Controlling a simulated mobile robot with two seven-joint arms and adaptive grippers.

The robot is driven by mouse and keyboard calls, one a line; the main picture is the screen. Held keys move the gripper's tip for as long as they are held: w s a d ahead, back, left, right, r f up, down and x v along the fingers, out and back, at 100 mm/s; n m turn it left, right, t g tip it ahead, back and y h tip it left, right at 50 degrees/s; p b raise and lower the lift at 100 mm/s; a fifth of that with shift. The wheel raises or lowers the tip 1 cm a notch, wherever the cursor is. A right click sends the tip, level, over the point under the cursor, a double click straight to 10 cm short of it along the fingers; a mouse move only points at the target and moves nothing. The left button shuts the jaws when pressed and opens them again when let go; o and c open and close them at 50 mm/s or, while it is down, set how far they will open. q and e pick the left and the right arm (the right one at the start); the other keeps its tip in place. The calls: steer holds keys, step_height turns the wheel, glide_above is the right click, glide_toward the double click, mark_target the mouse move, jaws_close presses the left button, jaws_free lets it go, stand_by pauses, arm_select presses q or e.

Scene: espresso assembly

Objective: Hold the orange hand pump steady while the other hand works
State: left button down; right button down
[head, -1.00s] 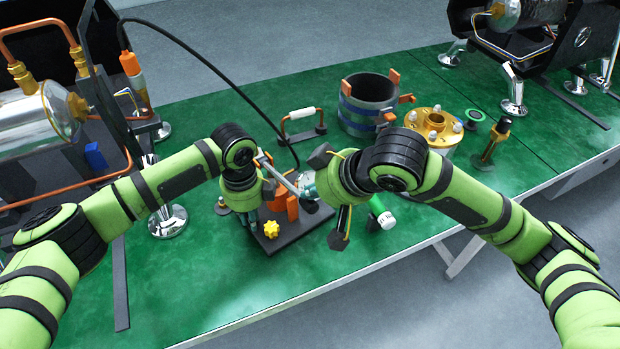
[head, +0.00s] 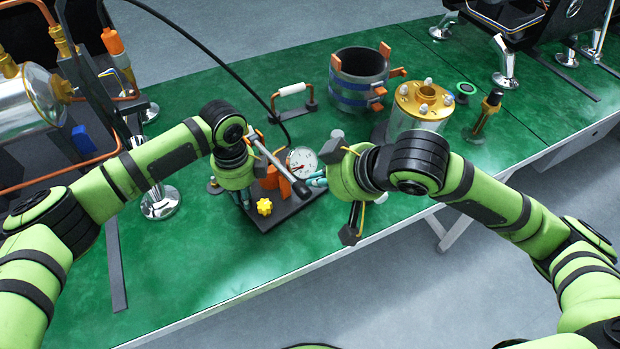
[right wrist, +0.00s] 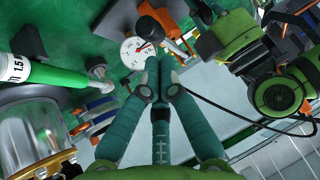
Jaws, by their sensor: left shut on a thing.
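The orange hand pump (head: 270,178) stands on a dark base plate (head: 287,212) near the table's front edge, with a yellow knob (head: 264,207). A metal rod (head: 272,153) slants above it. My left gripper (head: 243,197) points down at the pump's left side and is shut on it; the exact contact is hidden. A white round gauge (head: 302,161) shows behind the pump and also in the right wrist view (right wrist: 138,51). My right gripper (head: 317,180) is right of the pump, close to the gauge. Its teal fingertips (right wrist: 158,64) are together, with nothing visible between them.
Behind stand a white-handled bracket (head: 292,90), a dark blue-banded cylinder (head: 358,78) and a gold-topped clear vessel (head: 423,103). A green-and-white cylinder (right wrist: 45,75) lies near my right gripper. A black hose (head: 225,58) runs down behind the pump.

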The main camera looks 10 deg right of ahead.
arm_select(q)
steer(key=c, duration=1.1)
jaws_free()
steer(key=shift+c, duration=0.2)
arm_select(e)
steer(key=v, duration=0.4)
arm_select(q)
steer(key=shift+r, duration=0.1)
step_height(320, 180, up, 12)
steer(key=shift+d, duration=0.1)
